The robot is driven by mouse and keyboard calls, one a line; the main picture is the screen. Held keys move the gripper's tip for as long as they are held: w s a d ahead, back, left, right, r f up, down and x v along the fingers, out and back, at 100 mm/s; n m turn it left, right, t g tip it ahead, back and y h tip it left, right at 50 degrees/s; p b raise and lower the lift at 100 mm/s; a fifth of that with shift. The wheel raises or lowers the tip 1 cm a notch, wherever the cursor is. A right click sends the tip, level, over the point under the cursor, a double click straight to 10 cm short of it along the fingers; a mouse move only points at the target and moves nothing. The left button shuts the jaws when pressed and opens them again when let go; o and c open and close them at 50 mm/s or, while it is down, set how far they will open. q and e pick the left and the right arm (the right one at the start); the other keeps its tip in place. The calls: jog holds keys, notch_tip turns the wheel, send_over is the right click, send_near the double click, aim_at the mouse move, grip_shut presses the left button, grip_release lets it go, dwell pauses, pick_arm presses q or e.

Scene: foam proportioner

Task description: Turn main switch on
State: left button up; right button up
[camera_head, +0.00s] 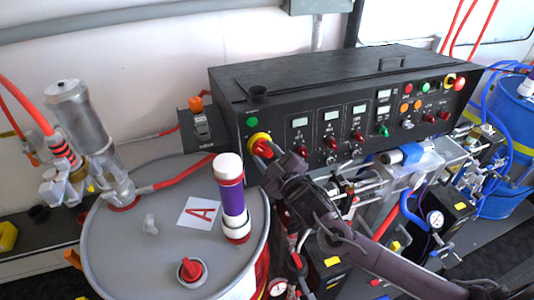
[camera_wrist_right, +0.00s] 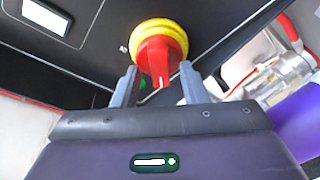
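The main switch (camera_head: 259,143) is a red rotary handle on a yellow ring, at the left end of the black control panel's front. In the right wrist view the switch (camera_wrist_right: 158,50) is straight ahead, its red handle pointing toward the gripper. My right gripper (camera_head: 273,152) is at the switch in the head view. In the wrist view its two grey fingers (camera_wrist_right: 158,72) are apart, one on each side of the handle's lower end. I see small gaps, and cannot tell if either finger touches it. My left gripper is not in view.
The control panel (camera_head: 345,72) carries several other knobs, lights and displays. A grey drum (camera_head: 130,250) with a purple-and-white cylinder (camera_head: 232,197) on its lid stands close left of my right arm. Pipes, gauges and a blue barrel (camera_head: 515,110) crowd the right side.

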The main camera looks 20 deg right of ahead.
jog(key=c, duration=0.4)
grip_shut()
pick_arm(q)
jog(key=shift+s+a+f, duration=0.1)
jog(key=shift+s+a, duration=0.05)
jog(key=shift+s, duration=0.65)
